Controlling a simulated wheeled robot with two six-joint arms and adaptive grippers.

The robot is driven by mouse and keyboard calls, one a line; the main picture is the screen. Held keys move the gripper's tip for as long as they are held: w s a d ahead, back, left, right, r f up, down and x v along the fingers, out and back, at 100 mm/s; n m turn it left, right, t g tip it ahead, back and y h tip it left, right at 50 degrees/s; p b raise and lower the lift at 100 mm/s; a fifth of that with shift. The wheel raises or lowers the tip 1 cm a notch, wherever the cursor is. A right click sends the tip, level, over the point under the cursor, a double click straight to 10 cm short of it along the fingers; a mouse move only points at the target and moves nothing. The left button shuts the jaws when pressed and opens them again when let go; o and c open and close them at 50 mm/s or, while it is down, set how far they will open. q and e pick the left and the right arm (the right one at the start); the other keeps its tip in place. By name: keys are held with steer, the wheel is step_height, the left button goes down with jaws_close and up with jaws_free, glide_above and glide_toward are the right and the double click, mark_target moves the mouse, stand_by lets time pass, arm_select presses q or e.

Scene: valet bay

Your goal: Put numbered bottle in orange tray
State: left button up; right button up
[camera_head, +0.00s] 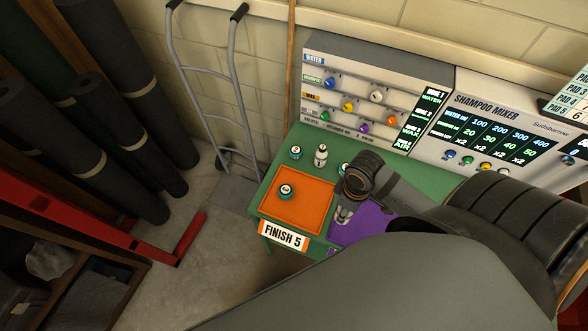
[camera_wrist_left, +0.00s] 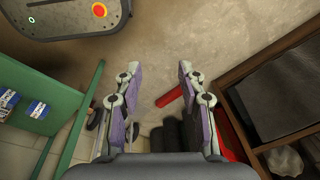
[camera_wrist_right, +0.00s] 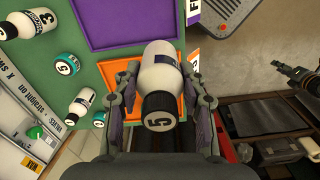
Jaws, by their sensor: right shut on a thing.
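The orange tray (camera_head: 312,207) lies on the green table in the head view. A teal jar (camera_head: 286,192) with a numbered lid sits in it. My right gripper (camera_head: 344,213) is over the border of the orange and purple trays. In the right wrist view it is shut on a white bottle (camera_wrist_right: 164,63) with a black cap marked 5; orange shows behind it. I cannot tell the bottle's height above the tray. The head view does not clearly show this bottle. My left gripper (camera_wrist_left: 158,75) is open and empty above the floor, beside the table.
A sign reading FINISH 5 (camera_head: 284,239) hangs at the table's front. A purple tray (camera_head: 358,224) is beside the orange one. Behind stand a teal jar (camera_head: 296,152) and a white bottle (camera_head: 321,157). Control panels (camera_head: 372,95) back the table.

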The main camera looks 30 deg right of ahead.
steer(key=shift+w+a+f, duration=0.15)
steer(key=shift+a+f, duration=0.1)
steer(key=shift+a, duration=0.1)
arm_select(q)
steer(key=s, duration=0.7)
arm_select(e)
steer(key=w+f+p, duration=0.1)
steer(key=w+f, duration=0.2)
steer(key=w, duration=0.1)
steer(key=w+a+f, duration=0.1)
steer(key=w+f, duration=0.3)
steer(key=w+f+p, duration=0.1)
steer(key=w+f, duration=0.3)
steer(key=shift+a+f+p, duration=0.25)
steer(key=shift+a+p, duration=0.05)
steer(key=shift+a, duration=0.1)
steer(key=shift+f, duration=0.25)
steer(key=o, duration=1.1)
steer(key=shift+f, duration=0.15)
steer(key=shift+o, duration=0.8)
arm_select(q)
steer(key=w+r, duration=0.1)
steer(key=w, duration=0.1)
steer(key=w+r, duration=0.1)
steer(key=shift+w+r, duration=0.2)
steer(key=shift+w, duration=0.15)
